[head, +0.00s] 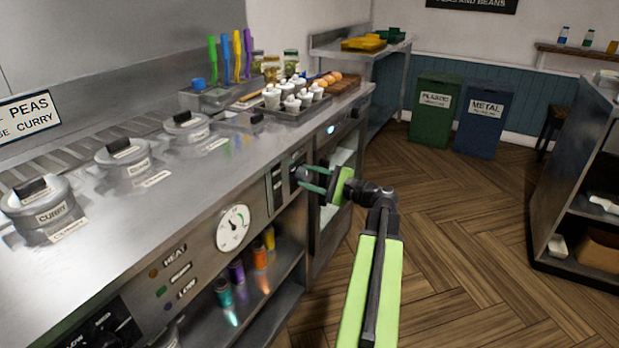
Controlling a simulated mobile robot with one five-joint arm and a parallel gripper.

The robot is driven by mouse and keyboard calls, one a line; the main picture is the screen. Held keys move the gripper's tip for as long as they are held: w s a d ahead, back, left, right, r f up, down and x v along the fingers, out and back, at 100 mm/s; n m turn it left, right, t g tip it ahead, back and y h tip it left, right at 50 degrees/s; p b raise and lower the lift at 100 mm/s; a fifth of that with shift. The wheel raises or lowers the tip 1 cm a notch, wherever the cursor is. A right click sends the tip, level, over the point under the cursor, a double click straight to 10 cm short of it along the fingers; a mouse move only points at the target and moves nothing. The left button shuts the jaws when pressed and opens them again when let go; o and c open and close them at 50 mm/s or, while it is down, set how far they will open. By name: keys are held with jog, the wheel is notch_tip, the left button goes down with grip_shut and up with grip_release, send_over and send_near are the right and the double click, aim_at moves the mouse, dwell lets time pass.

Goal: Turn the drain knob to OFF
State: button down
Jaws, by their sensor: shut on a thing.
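A dark knob (297,178) sits on the front panel of the steel range, right of the round dial. Its marking and setting are too small to read, and the fingers partly cover it. My gripper (306,179), with teal fingers and a green body, reaches it from the right. The fingers are shut on this knob, one above the other in the picture. I take it for the drain knob, but no drain label is readable. Another dark control knob (122,330) is at the lower left of the panel.
The round dial (233,228) is left of my gripper. Lidded pots (42,208) and a tray of white shakers (289,109) stand on the counter (178,210). A shelf below holds coloured cups (236,272). Green (435,112) and blue (481,125) bins stand behind. Wooden floor (450,240) is open at right.

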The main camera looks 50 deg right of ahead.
jog(key=n, duration=0.6)
jog(key=shift+n, duration=0.3)
dwell(0.5)
jog(key=c, duration=0.9)
grip_release()
jog(key=shift+o, duration=0.2)
jog(key=shift+s, duration=0.1)
jog(key=v, duration=1.7)
jog(key=shift+s, duration=0.15)
